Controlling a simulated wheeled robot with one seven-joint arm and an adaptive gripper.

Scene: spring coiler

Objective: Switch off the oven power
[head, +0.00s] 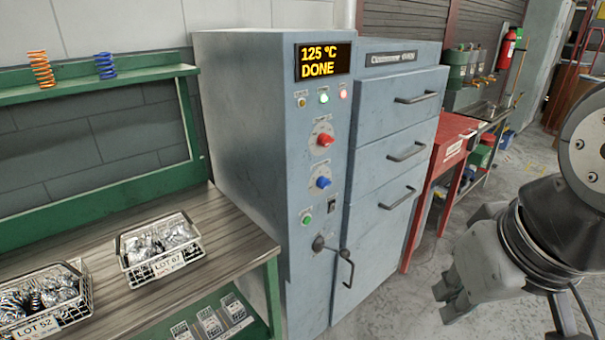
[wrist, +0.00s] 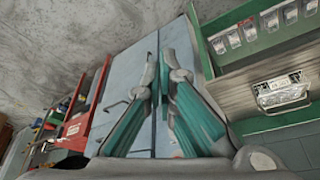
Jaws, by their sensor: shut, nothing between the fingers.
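The blue-grey oven (head: 262,150) stands in the middle of the head view. Its display (head: 324,61) reads "125 °C DONE". A small black switch (head: 332,206) sits lower, near a green button (head: 306,220). The switch's position is too small to tell. My gripper (head: 447,290) is at the lower right, apart from the oven. In the wrist view my gripper (wrist: 159,60) is shut and empty; the oven (wrist: 125,75) lies behind it.
A black crank-like handle (head: 347,268) juts from the lower panel. The drawers (head: 400,150) are closed. A workbench (head: 215,225) with wire baskets (head: 155,250) stands at left. Open floor (head: 400,305) lies before the oven.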

